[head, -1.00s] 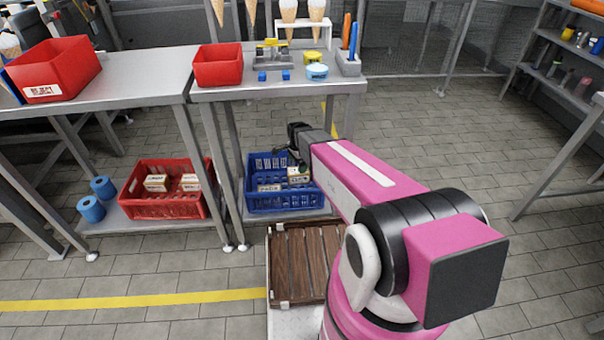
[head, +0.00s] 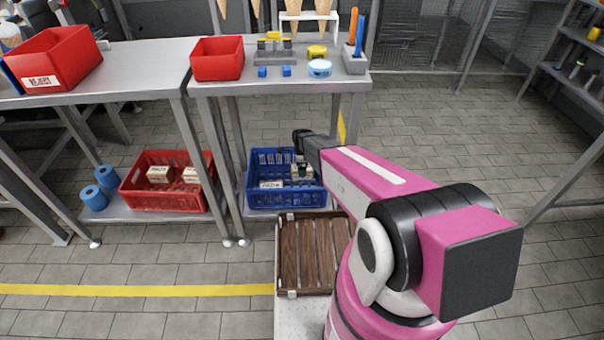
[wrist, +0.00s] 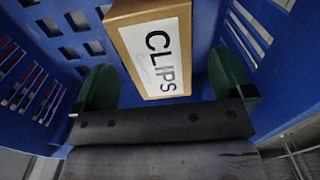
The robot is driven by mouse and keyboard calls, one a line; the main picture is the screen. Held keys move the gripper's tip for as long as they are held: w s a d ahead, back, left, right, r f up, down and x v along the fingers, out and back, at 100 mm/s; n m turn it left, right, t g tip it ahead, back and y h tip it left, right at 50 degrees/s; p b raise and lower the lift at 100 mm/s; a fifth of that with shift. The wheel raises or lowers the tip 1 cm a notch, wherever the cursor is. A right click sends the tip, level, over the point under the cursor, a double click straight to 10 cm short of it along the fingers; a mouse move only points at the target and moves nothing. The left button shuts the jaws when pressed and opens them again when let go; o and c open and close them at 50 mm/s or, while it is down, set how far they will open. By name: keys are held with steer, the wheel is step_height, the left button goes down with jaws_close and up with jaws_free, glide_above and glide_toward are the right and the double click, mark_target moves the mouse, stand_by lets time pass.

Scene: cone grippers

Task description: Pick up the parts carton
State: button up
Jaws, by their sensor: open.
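A tan carton with a white label reading CLIPS (wrist: 160,58) stands in a blue crate (wrist: 205,18) in the wrist view. My gripper (wrist: 164,82) is open, with one green finger pad on each side of the carton's near end. Whether the pads touch it cannot be told. In the head view, my gripper (head: 301,158) reaches into the blue crate (head: 286,200) on the low shelf and partly hides a carton (head: 302,173). Another pale-labelled carton (head: 271,184) lies to its left in the crate.
A red crate (head: 165,201) with cartons and two blue rolls (head: 95,198) sit left on the low shelf. A tabletop (head: 230,88) with a red bin (head: 217,60) is above. A slatted wooden crate (head: 312,255) is in front.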

step_height(320, 180, down, 4)
steer(key=shift+d+f, duration=0.15)
steer(key=shift+f, duration=0.1)
steer(key=shift+s, duration=0.1)
steer(key=c, duration=1.1)
steer(key=shift+r, duration=0.1)
